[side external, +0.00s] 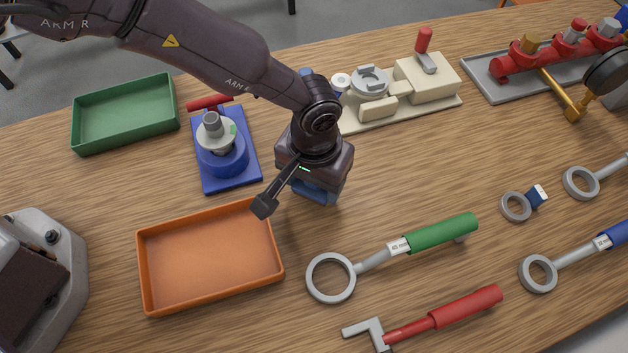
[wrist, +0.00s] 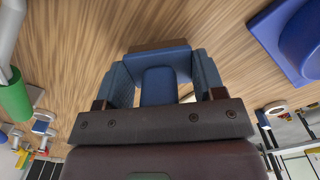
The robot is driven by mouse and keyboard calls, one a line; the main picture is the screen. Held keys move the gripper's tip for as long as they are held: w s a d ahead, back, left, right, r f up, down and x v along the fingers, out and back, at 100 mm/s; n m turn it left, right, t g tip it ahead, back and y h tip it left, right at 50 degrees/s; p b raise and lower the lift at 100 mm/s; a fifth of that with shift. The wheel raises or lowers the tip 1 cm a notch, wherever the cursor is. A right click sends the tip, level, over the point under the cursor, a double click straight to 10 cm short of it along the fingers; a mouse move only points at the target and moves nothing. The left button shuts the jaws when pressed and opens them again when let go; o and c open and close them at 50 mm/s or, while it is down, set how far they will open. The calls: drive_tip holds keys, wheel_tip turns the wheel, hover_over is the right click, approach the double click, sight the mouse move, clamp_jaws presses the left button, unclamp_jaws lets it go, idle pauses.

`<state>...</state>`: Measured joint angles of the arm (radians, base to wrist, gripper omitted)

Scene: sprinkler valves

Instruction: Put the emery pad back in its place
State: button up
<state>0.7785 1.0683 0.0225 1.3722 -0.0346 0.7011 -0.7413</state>
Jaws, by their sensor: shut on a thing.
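My gripper (side external: 315,190) is over the middle of the table, to the right of the orange tray and the blue stand, pointing down. In the wrist view its two blue fingers close on a blue block with a brown edge, which looks like the emery pad (wrist: 158,57). In the side view my gripper hides most of the pad, and I cannot tell whether it touches the table. Which spot is the pad's place is not clear from these views.
An orange tray (side external: 148,281) and a green tray (side external: 126,136) are empty. A blue stand (side external: 239,179) holds a grey valve part. A cream fixture (side external: 427,79) stands behind my gripper. A green-handled ring wrench (side external: 442,233), a red-handled tool (side external: 466,307) and a small ring tool (side external: 516,206) lie right.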

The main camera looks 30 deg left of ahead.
drive_tip(key=shift+f, duration=0.9)
drive_tip(key=shift+f, duration=0.15)
drive_tip(key=o, duration=1)
wheel_tip(320, 180, up, 12)
drive_tip(key=shift+r, duration=0.2)
drive_tip(key=shift+a, duration=0.1)
